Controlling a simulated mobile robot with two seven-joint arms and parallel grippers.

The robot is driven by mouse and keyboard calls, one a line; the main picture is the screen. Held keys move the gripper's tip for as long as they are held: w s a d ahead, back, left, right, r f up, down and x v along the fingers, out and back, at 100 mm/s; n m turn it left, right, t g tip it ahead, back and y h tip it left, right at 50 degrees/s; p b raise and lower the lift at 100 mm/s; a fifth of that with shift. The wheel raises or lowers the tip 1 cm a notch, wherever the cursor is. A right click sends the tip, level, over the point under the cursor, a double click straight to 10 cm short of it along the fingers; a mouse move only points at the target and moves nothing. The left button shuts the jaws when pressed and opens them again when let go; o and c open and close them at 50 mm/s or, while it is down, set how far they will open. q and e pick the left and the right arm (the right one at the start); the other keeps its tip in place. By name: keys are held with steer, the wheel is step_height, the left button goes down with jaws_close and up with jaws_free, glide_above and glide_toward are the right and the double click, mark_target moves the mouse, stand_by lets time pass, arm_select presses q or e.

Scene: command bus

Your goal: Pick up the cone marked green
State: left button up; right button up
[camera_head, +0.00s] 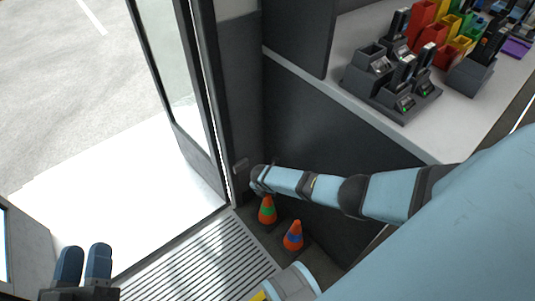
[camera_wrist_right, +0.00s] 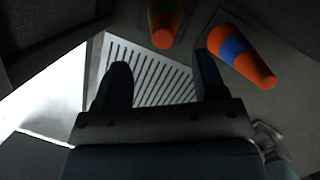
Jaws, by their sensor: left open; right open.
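The orange cone with a green band (camera_head: 267,212) stands on the floor by the door post, just below the end of my right arm. In the right wrist view the green-banded cone (camera_wrist_right: 164,22) is cut off by the top edge, ahead of the gap between my fingers. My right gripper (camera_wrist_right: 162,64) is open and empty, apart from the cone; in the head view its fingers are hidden. My left gripper (camera_head: 84,254) is open and empty at the bottom left, far from the cones.
A second orange cone with a blue band (camera_head: 293,237) stands close to the green-banded one; it shows beside my right-hand finger in the right wrist view (camera_wrist_right: 236,50). A dark wall and white counter (camera_head: 450,115) with chargers rise behind. The slatted floor (camera_head: 205,262) is clear.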

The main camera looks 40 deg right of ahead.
mark_target(267, 195)
steer(key=b+x, duration=0.1)
steer(key=x, duration=0.1)
steer(key=shift+f+b, duration=0.35)
steer(key=b+x, duration=0.4)
steer(key=shift+s+f, duration=0.1)
steer(key=shift+s, duration=0.1)
steer(key=shift+w+d+f+b, duration=0.1)
steer(key=shift+f+b, duration=0.25)
steer(key=shift+b, duration=0.15)
arm_select(q)
step_height(267, 195, down, 8)
steer(key=w+m+g, duration=0.1)
steer(key=m+g, duration=0.1)
steer(key=shift+w+g, duration=0.2)
steer(key=shift+g, duration=0.1)
steer(key=shift+f, duration=0.1)
arm_select(e)
steer(key=shift+r, duration=0.1)
jaws_close()
